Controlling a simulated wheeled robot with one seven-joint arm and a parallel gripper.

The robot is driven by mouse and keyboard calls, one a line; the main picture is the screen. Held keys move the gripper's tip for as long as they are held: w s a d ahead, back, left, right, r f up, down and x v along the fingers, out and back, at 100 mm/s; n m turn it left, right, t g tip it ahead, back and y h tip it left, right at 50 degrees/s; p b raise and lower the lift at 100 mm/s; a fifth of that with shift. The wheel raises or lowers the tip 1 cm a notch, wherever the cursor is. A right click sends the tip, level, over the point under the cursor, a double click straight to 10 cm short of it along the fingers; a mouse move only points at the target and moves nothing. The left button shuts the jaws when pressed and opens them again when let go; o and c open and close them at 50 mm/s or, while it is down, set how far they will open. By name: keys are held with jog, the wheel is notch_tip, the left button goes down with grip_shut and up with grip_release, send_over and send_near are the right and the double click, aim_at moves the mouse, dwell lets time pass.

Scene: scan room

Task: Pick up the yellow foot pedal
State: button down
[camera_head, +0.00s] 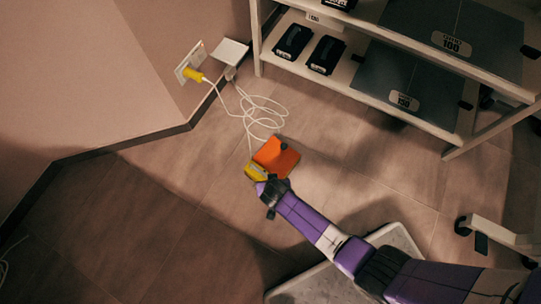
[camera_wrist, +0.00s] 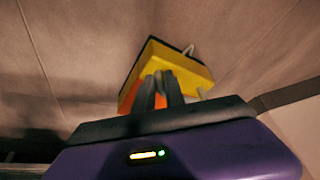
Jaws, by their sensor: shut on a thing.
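The yellow foot pedal (camera_head: 254,171) is on or just above the tiled floor, with an orange part (camera_head: 275,153) beside it and a white cable at its back. In the wrist view the yellow pedal (camera_wrist: 182,74) is right ahead, with a dark edge and some orange low between the fingers. My gripper (camera_head: 268,190) is shut on the pedal; its fingers (camera_wrist: 160,90) cover part of it. I cannot tell whether the pedal is clear of the floor.
The white cable (camera_head: 262,110) lies in loops and runs to a yellow plug (camera_head: 193,74) in a wall outlet. A shelf rack (camera_head: 365,97) with black items stands at the upper right. A grey flat platform (camera_head: 330,285) lies under my arm.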

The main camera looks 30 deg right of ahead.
jog(key=shift+d, duration=0.1)
jog(key=shift+s+d, duration=0.4)
jog(key=shift+d, duration=0.25)
jog(key=c, duration=1.3)
grip_release()
jog(key=p+v, duration=0.5)
jog(key=v, duration=0.3)
jog(key=shift+w, duration=0.1)
